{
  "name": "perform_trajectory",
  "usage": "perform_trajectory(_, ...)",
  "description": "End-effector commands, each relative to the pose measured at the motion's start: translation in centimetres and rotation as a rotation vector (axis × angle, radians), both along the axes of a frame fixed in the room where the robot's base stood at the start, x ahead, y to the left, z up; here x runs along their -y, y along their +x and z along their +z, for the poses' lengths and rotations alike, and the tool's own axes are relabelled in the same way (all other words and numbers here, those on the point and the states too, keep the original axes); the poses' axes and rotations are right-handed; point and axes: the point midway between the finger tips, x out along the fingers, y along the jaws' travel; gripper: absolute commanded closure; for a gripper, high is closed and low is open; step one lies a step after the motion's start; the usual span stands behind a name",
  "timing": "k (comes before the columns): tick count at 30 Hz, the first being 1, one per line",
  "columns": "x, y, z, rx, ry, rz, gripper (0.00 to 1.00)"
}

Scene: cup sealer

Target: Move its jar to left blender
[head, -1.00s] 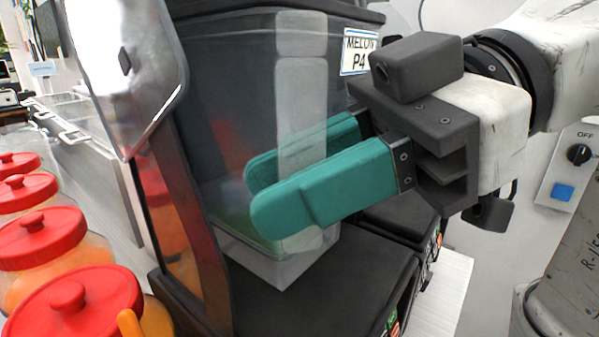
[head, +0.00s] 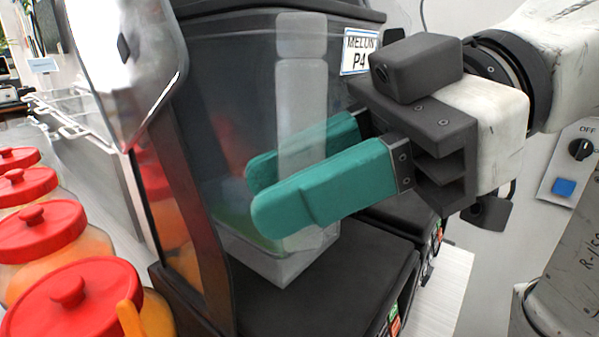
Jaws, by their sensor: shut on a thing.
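A clear, see-through jar (head: 301,110) with a frosted vertical strip stands upright in the middle of the head view. Its pale square base (head: 285,266) is at or just above the black blender base (head: 310,300); I cannot tell if they touch. My gripper (head: 265,190), with two teal fingers, comes in from the right and is shut on the jar. One finger passes in front, and the other shows through the clear wall. The black blender housing (head: 235,60) rises behind the jar, with a label (head: 359,52) reading "MELON P4".
A clear cover (head: 125,65) sticks out at upper left, beside the dark side panel (head: 190,215). Several orange jars with red lids (head: 68,300) line the left. A panel with a blue button (head: 563,187) is at right.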

Motion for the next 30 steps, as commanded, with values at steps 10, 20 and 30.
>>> perform_trajectory(10,0.02,0.0,-0.06,0.005,0.005,0.0,1.0)
perform_trajectory(20,0.03,0.01,-0.33,0.004,0.004,-0.001,1.0)
perform_trajectory(30,0.02,0.01,-0.47,0.003,0.003,-0.001,0.59)
